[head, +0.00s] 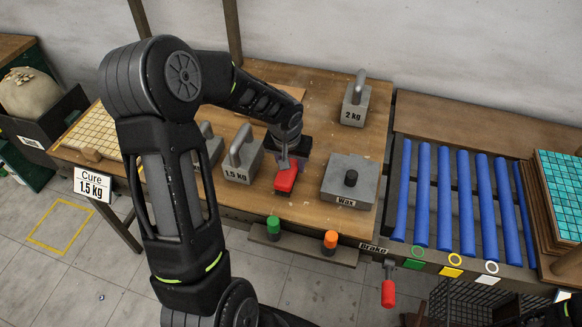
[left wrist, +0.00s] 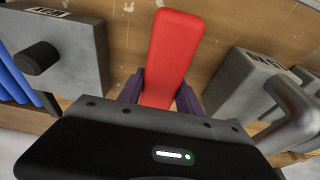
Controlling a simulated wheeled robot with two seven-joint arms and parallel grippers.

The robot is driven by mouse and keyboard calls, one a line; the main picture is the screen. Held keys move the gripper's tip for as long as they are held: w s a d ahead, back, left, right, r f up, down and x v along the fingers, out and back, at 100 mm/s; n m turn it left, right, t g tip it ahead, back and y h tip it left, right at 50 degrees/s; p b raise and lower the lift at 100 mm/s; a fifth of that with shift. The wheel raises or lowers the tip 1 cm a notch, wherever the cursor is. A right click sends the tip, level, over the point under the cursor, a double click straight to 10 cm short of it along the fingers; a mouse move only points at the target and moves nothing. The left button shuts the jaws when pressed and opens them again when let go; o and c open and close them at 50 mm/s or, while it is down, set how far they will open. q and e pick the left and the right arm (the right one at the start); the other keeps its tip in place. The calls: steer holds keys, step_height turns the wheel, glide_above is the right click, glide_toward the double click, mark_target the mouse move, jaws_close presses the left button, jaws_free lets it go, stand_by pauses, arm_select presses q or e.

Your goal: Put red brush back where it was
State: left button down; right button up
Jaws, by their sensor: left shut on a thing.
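The red brush (head: 286,178) is in my left gripper (head: 283,160), over the wooden table between the 1.5 kg weight and the Wax block. In the left wrist view the brush (left wrist: 175,45) stretches away from the jaws, with a purple-grey finger on each side of it. The bench top shows behind it. I cannot tell whether the brush touches the table. Its gripped end is hidden by the gripper body. My right gripper does not show.
The 1.5 kg weight (head: 241,160) stands close left of the brush, the Wax block (head: 349,181) close right. A 2 kg weight (head: 354,103) stands behind. Green (head: 273,225) and orange (head: 330,240) knobs sit at the front edge. Blue rollers (head: 443,195) lie right, above a red-handled brake lever (head: 388,290).

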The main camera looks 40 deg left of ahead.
arm_select(q)
steer(key=shift+s+x, duration=0.25)
steer(key=shift+x, duration=0.8)
steer(key=shift+f, duration=0.1)
steer(key=shift+f, duration=0.1)
steer(key=c, duration=0.8)
jaws_free()
steer(key=v, duration=1.2)
